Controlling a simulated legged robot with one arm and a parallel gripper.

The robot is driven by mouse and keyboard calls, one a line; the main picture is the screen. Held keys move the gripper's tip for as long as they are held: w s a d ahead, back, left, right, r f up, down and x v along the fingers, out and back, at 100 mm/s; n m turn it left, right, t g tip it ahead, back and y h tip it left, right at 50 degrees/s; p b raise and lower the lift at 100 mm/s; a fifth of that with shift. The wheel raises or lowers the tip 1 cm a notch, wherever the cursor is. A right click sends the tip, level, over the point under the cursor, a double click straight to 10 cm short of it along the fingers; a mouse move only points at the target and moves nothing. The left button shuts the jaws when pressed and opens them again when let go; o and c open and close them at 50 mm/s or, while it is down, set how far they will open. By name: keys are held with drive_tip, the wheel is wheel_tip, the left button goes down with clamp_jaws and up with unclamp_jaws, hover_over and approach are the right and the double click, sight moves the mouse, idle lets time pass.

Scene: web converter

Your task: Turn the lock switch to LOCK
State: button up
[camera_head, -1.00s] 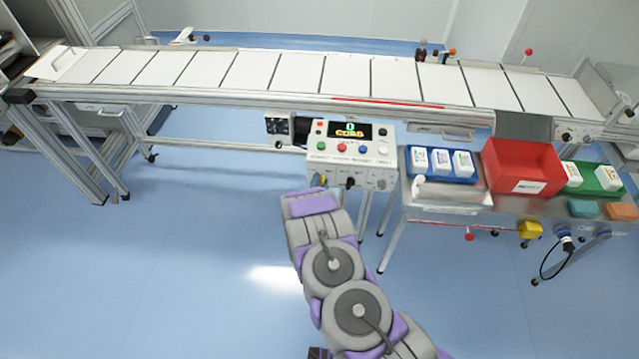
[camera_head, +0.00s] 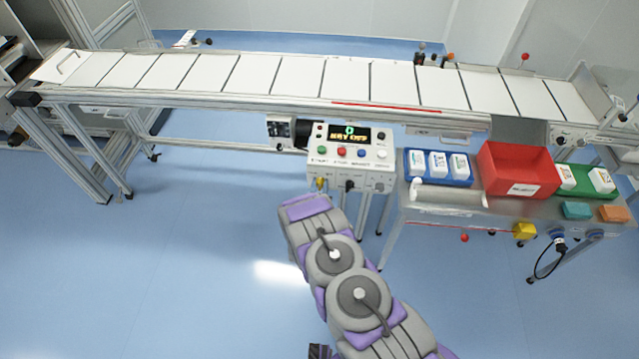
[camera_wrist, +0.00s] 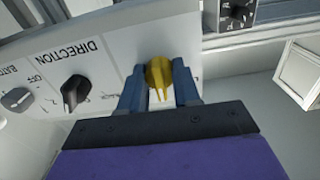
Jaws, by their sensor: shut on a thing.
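In the wrist view, my gripper (camera_wrist: 160,84) is shut on a yellow knob (camera_wrist: 158,70) on the front of the control box. Its two blue-grey fingers stand on either side of the knob. I take this knob for the lock switch; its label is hidden, so its position cannot be read. A black DIRECTION knob (camera_wrist: 75,92) and a grey knob (camera_wrist: 16,98) sit to the left. In the head view, the yellow knob (camera_head: 320,182) shows at the lower left of the white control box (camera_head: 318,162). My arm reaches up to it, and the fingers are not clear there.
The control box has a lit display (camera_head: 349,133) and coloured buttons. A conveyor (camera_head: 290,78) runs behind it. To the right, a metal table (camera_head: 480,222) holds a red bin (camera_head: 515,163) and a blue tray (camera_head: 413,178). Open blue floor lies to the left.

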drive_tip(key=n+p, duration=0.1)
drive_tip(key=n, duration=0.3)
drive_tip(key=shift+a+n, duration=0.1)
drive_tip(key=shift+n, duration=0.3)
drive_tip(key=shift+a+f+n+p, duration=0.1)
drive_tip(key=shift+n+p, duration=0.3)
drive_tip(key=shift+n, duration=1.9)
drive_tip(key=o, duration=1)
drive_tip(key=shift+a, duration=0.15)
drive_tip(key=shift+o, duration=0.2)
drive_tip(key=shift+s, duration=0.25)
drive_tip(key=s+p, duration=0.2)
drive_tip(key=s, duration=1.4)
drive_tip(key=shift+s+a+p, duration=0.3)
drive_tip(key=shift+s+p, duration=0.05)
drive_tip(key=shift+s, duration=0.05)
